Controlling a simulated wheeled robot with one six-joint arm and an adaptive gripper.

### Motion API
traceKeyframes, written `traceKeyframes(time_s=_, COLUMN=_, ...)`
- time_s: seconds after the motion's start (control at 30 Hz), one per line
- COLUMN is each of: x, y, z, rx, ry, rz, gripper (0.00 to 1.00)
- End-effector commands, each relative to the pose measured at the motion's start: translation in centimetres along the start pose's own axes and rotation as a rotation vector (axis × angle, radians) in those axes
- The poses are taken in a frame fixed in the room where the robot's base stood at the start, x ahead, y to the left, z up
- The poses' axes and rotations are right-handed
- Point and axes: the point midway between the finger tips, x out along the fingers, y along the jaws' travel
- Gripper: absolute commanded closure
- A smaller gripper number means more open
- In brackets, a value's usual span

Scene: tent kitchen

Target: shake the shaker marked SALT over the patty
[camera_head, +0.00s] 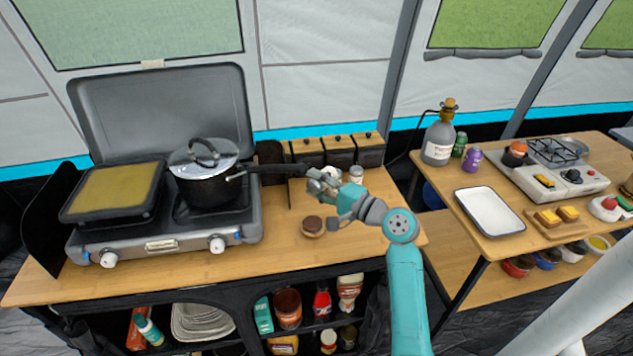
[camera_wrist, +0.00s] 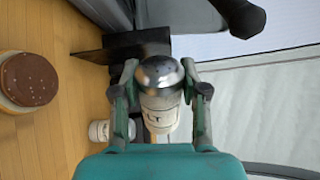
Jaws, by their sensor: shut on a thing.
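My gripper (camera_head: 322,182) is shut on a white shaker with a metal cap, held above the counter. In the wrist view the held shaker (camera_wrist: 160,105) sits between the two fingers (camera_wrist: 160,95); the letters "LT" show on its label. It is tilted well over, roughly sideways, with its holed cap partly facing the camera. The brown patty (camera_head: 312,222) lies on a bun on the counter, below my gripper and a little left; it also shows at the left of the wrist view (camera_wrist: 30,78). The held shaker is apart from it.
A second white shaker (camera_head: 356,174) stands on the counter (camera_head: 275,232) behind; it also shows in the wrist view (camera_wrist: 99,131). A pot (camera_head: 206,185) on the stove has its handle reaching toward my gripper. Dark canisters (camera_head: 338,152) stand at the back.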

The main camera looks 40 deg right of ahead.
Motion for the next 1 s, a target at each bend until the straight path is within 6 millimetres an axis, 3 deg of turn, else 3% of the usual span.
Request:
traceKeyframes(time_s=0.6, x=0.0, y=1.4, z=0.2, rx=-0.653, ry=-0.001, rz=-0.001, gripper=0.94)
traceKeyframes(time_s=1.0, x=0.0, y=1.7, z=0.2, rx=-0.816, ry=0.0, rz=-0.001, gripper=0.94)
